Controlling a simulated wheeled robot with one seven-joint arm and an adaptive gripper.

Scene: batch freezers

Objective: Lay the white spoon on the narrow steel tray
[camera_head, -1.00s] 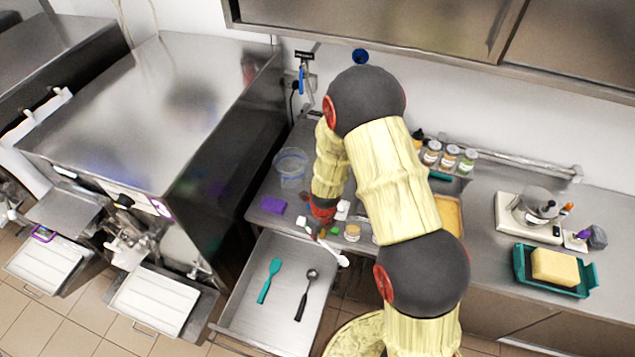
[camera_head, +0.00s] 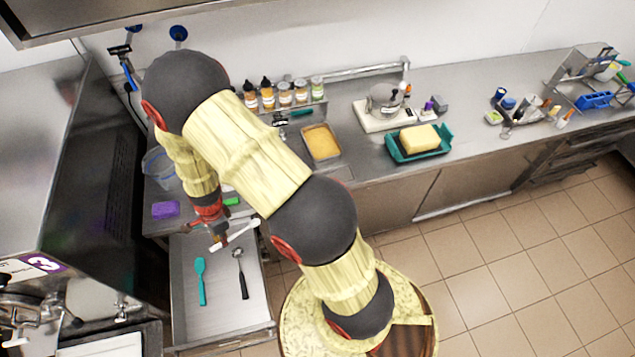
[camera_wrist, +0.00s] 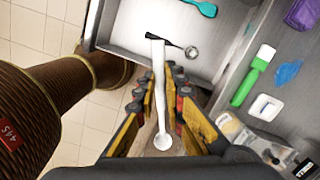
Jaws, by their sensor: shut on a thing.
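My gripper (camera_head: 218,240) is shut on the white spoon (camera_head: 240,233) and holds it above the back part of the open steel drawer. In the wrist view the spoon (camera_wrist: 160,95) lies between the yellow finger pads of my gripper (camera_wrist: 168,92), its round end toward the camera and its flat end over the drawer. A narrow steel tray (camera_head: 302,122) seems to lie on the counter below the bottles, with a teal item at it; my arm hides part of that area, so I cannot be sure of it.
The open drawer (camera_head: 225,318) holds a teal spatula (camera_head: 201,280) and a dark-handled ladle (camera_head: 240,270). A purple sponge (camera_head: 165,210) and a clear tub (camera_head: 160,167) are at the counter's left. A pan of yellow food (camera_head: 321,142), a scale (camera_head: 380,115) and a teal tray (camera_head: 447,146) stand further right.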

